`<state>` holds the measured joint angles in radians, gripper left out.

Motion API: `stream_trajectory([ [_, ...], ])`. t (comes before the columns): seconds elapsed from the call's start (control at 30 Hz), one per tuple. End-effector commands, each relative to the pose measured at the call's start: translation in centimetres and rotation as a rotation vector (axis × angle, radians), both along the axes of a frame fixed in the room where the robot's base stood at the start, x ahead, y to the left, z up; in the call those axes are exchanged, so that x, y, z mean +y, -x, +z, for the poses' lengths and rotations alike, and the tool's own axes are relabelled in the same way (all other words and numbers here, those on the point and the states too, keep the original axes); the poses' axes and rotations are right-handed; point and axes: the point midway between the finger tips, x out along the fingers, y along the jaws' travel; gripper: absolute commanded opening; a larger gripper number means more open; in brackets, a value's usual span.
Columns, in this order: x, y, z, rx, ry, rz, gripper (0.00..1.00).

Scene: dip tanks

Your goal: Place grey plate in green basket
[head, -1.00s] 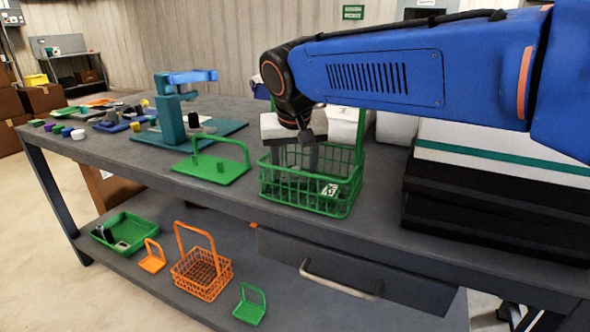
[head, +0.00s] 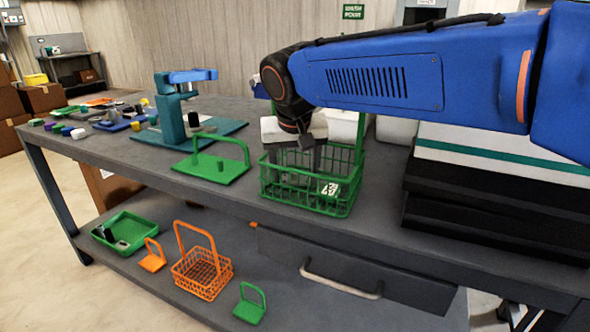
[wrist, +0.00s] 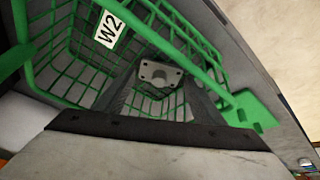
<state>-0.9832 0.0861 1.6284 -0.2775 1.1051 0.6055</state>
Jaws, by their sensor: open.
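The green basket (head: 348,203) stands upright on the bench, with a white label on its front and its handle raised behind my arm. My gripper (head: 308,157) points down into the basket's opening and is open. In the wrist view, the basket (wrist: 75,82) surrounds the two dark fingers of my gripper (wrist: 160,88). A small grey plate (wrist: 160,73) with holes shows between and beyond the fingertips, inside the basket's outline. I cannot tell whether it rests on the basket floor. The plate is hidden in the head view.
A green handled tray (head: 205,172) stands left of the basket. Black and white stacked blocks (head: 480,190) stand at the right. A teal fixture (head: 172,125) is further left. The lower shelf holds an orange basket (head: 203,275) and a green tray (head: 124,233).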

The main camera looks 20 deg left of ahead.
Motion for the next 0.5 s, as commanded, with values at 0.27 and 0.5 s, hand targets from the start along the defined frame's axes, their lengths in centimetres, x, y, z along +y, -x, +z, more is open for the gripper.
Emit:
stream_trajectory([
  [0.27,-0.5,1.6,4.0,-0.002,-0.003,0.001,0.63],
  [0.5,-1.1,3.4,8.1,-0.002,-0.003,0.001,0.63],
])
